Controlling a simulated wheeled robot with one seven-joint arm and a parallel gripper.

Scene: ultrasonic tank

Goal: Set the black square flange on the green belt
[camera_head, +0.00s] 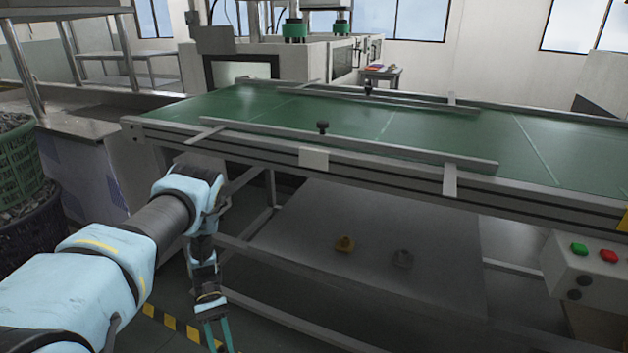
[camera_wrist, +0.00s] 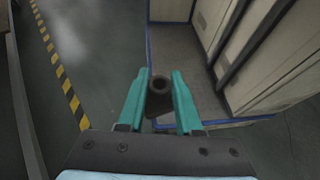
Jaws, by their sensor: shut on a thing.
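My gripper (camera_head: 218,345) hangs low beside the conveyor's near left end in the head view, its tips at the bottom edge of the picture. In the wrist view my gripper (camera_wrist: 160,90) is shut on a dark flange, the black square flange (camera_wrist: 159,98). Its round hollow neck shows between the teal fingers, with a wider dark plate below; the full plate outline is partly hidden. I cannot make out the flange in the head view. The green belt (camera_head: 385,125) lies above and to the right of my gripper and has no loose parts on it.
Metal guide rails (camera_head: 345,145) with black knobs run along the belt. A button box (camera_head: 590,270) is at right. Baskets (camera_head: 20,165) stand at far left.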

